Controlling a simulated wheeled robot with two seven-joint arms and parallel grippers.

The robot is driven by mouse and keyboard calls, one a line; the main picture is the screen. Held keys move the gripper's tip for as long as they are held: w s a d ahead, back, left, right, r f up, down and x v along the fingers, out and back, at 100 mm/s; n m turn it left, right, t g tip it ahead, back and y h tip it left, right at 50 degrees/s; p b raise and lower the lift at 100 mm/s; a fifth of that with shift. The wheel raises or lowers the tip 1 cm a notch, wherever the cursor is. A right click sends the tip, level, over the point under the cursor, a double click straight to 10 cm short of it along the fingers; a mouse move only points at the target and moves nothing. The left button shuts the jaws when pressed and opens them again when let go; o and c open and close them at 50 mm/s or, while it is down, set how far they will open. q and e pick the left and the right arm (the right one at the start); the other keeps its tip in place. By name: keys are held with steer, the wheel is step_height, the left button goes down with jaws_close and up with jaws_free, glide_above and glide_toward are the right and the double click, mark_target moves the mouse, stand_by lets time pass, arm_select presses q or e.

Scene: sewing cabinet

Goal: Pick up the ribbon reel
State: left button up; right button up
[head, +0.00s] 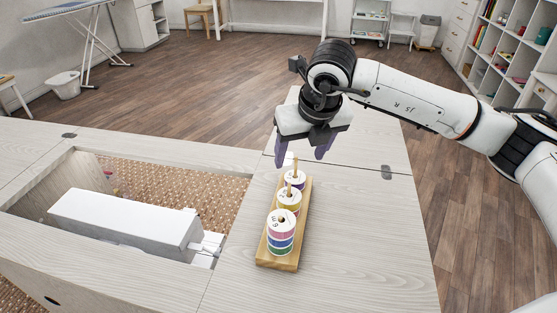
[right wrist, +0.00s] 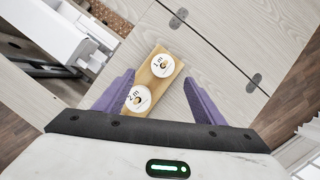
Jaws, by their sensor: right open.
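A wooden peg stand (head: 297,238) lies lengthwise on the cabinet top. Its front peg carries a tall stack of ribbon reels (head: 281,240) in pink, blue and green with a white top. Behind it are a yellowish reel (head: 289,199) and a bluish-purple one (head: 295,181). My right gripper (head: 304,157), with purple fingers, is open and empty above the stand's far end. In the right wrist view, reels marked "1 m" (right wrist: 162,66) and "2 m" (right wrist: 138,99) show on the stand; the "2 m" one lies nearer the left finger. My left gripper is out of view.
A white sewing machine (head: 128,224) sits in the cabinet's recess, left of the stand. The pale wood top (head: 353,228) right of the stand is clear. Metal hinges lie flat in the top, one (head: 386,172) at the right. Shelves and furniture stand far off.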

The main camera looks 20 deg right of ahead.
mark_target(296, 174)
steer(key=x, duration=0.3)
steer(key=shift+f, duration=0.75)
steer(key=x, duration=0.4)
steer(key=shift+w+d+f+p, duration=0.1)
steer(key=shift+d+p, duration=0.25)
steer(key=shift+p, duration=0.05)
steer(key=shift+w+f, duration=0.2)
steer(key=shift+f, duration=0.15)
steer(key=shift+w+f, duration=0.1)
steer(key=shift+f, duration=0.05)
steer(key=c, duration=1)
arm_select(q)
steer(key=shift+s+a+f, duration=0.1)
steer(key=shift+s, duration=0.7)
arm_select(e)
steer(key=shift+c, duration=0.7)
